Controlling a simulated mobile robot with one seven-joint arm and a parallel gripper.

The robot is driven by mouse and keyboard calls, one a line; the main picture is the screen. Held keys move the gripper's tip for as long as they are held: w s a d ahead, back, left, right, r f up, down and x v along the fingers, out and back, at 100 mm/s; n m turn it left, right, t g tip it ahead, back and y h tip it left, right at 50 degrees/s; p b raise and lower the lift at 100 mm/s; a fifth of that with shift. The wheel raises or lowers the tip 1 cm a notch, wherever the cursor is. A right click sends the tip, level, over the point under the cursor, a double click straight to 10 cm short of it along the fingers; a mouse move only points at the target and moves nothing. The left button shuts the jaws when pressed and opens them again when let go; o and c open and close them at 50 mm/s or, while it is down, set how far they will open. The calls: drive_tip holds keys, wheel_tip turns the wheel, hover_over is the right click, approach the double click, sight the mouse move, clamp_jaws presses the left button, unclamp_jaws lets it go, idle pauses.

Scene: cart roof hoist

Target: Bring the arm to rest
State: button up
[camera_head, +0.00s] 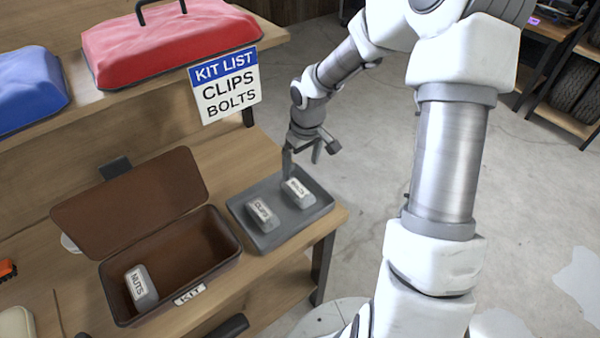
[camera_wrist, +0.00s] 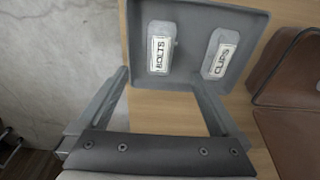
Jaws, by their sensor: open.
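My gripper (camera_head: 302,160) is open and empty, pointing down near the back edge of the grey tray (camera_head: 236,205). In the wrist view its two fingers stand wide apart, with only bare wood between them (camera_wrist: 165,100). The tray holds a grey box marked BOLTS (camera_head: 298,192) and a grey box marked CLIPS (camera_head: 262,214). In the wrist view, BOLTS (camera_wrist: 160,48) and CLIPS (camera_wrist: 220,53) lie beyond the fingertips, untouched. A grey box marked NUTS (camera_head: 141,287) is inside the brown KIT case (camera_head: 228,262), whose lid (camera_head: 135,205) is open.
A sign (camera_head: 225,87) reading KIT LIST, CLIPS, BOLTS hangs from the upper shelf. A red case (camera_head: 170,45) and a blue case (camera_head: 28,88) sit on that shelf. The wooden bench (camera_head: 225,155) ends right of the tray; open floor (camera_head: 370,160) lies beyond.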

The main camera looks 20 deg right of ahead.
drive_tip(key=shift+s+r, duration=0.1)
drive_tip(key=shift+r, duration=0.5)
